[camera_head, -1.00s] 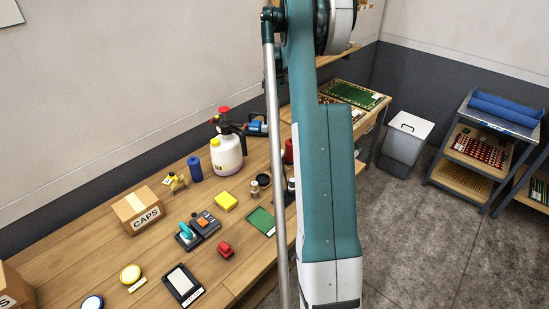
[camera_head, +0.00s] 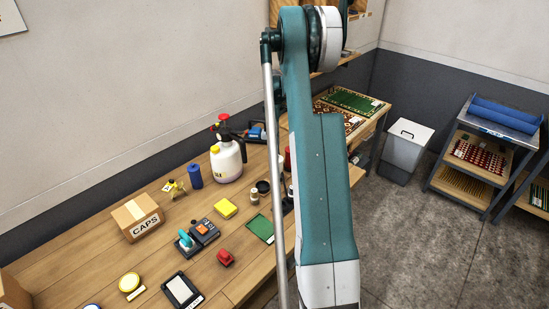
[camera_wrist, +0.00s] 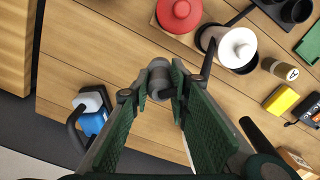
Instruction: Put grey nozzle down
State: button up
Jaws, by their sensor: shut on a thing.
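The grey nozzle (camera_wrist: 161,79) is a short dark grey cylinder in the wrist view. My gripper (camera_wrist: 158,92) is shut on it, with a green-padded finger on each side. The wooden bench top (camera_wrist: 110,60) lies below the nozzle; I cannot tell the gap between them. In the head view my arm hides the gripper and the nozzle. The bench (camera_head: 95,255) shows there along the wall.
A red-lidded pot (camera_wrist: 180,12) and a white-lidded pot (camera_wrist: 238,48) stand close to the gripper. A labelled jar (camera_wrist: 280,69) and yellow block (camera_wrist: 281,99) are at right. A blue-and-white item (camera_wrist: 92,112) is at left. Bare planks lie around the gripper.

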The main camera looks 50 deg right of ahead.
jog(key=shift+f, duration=2.55)
jog(key=shift+f, duration=0.15)
jog(key=shift+f, duration=1.7)
jog(key=shift+f, duration=0.2)
jog(key=o, duration=0.9)
jog(key=shift+r, duration=0.25)
notch_tip(320, 180, up, 12)
jog(key=shift+f, duration=0.1)
